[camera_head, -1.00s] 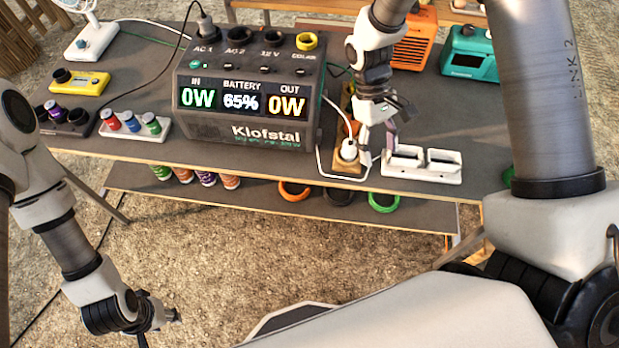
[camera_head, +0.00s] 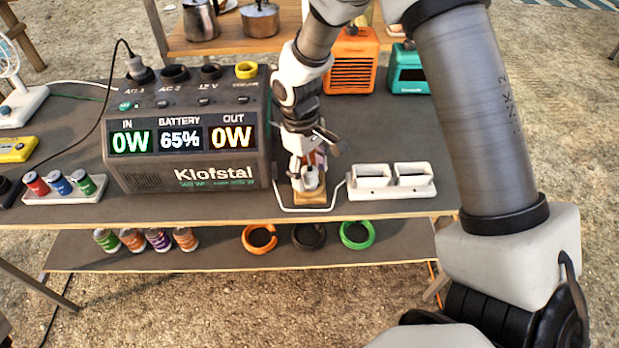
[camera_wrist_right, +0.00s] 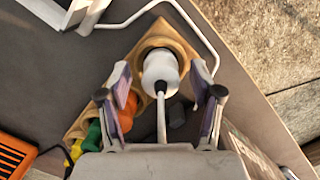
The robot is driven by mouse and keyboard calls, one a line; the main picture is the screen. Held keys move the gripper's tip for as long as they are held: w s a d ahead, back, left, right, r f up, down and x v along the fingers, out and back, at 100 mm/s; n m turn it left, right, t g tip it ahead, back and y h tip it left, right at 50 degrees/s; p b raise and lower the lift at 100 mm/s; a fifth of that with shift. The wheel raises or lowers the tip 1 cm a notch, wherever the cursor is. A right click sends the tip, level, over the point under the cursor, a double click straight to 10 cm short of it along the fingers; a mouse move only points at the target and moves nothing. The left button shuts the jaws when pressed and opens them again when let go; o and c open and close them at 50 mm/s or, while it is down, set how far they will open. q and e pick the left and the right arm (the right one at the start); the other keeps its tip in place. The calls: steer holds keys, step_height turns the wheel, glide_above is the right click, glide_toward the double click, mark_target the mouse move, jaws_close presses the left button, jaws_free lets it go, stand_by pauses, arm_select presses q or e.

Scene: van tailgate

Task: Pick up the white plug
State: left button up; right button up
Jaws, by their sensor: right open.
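The white plug (camera_wrist_right: 160,74) stands in the end hollow of a wooden holder (camera_wrist_right: 183,47), with its cable running toward my wrist. In the head view the plug (camera_head: 311,180) is partly hidden by my right gripper (camera_head: 308,165), which points down over it near the table's front edge. In the wrist view my right gripper (camera_wrist_right: 160,92) is open, its fingers on either side of the plug, with gaps showing. The left gripper is not in view.
The Klofstal power station (camera_head: 190,140) stands close on the left. A white two-slot tray (camera_head: 392,181) sits close on the right. Orange, green and yellow plugs share the holder. An orange box (camera_head: 352,62) stands behind.

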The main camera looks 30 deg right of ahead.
steer(key=shift+s+r, duration=0.1)
jaws_close()
